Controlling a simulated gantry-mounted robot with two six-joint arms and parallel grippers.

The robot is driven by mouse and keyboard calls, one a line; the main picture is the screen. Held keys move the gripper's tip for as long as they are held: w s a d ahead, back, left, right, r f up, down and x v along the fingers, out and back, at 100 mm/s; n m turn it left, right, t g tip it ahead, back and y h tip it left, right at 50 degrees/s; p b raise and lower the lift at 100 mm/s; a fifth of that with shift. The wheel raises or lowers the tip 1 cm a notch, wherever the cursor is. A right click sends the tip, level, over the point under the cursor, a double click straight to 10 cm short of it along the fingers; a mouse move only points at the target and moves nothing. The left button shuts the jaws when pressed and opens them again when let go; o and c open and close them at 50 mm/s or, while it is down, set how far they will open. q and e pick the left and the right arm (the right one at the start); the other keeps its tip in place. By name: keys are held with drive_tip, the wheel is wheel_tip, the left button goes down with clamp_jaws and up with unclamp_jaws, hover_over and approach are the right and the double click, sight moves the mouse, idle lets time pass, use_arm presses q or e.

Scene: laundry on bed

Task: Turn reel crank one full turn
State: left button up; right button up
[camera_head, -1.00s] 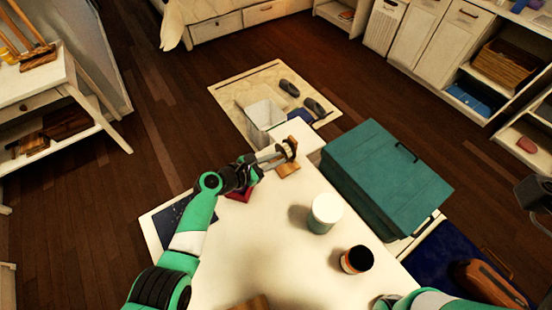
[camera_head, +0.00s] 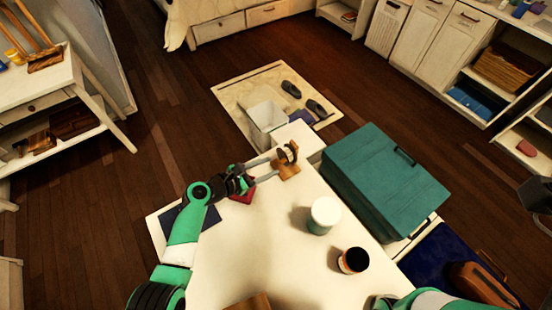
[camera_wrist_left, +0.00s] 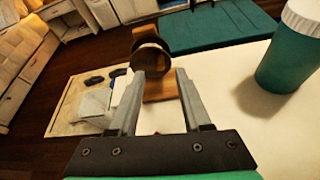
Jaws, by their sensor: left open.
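The reel (camera_head: 290,152), a small spool with dark round flanges, stands on a wooden base (camera_head: 288,171) near the far end of the white table. In the left wrist view the reel (camera_wrist_left: 148,40) is just beyond and between the fingertips, with its base (camera_wrist_left: 160,88) behind the fingers. I cannot make out the crank handle. My left gripper (camera_head: 275,160) is open at the reel's near left side; its two fingers (camera_wrist_left: 160,78) are spread, with nothing clearly held between them. Whether a fingertip touches the reel I cannot tell. My right gripper is not in view.
A teal jar with a white lid (camera_head: 322,214) and a dark open can (camera_head: 353,260) stand on the white table (camera_head: 275,245). A red item (camera_head: 243,195) lies under my left arm. A large teal box (camera_head: 385,180) stands along the table's right side.

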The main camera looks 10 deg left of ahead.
use_arm(q)
drive_tip(key=p+v, duration=0.6)
drive_tip(key=v, duration=0.1)
drive_tip(key=shift+r, duration=0.1)
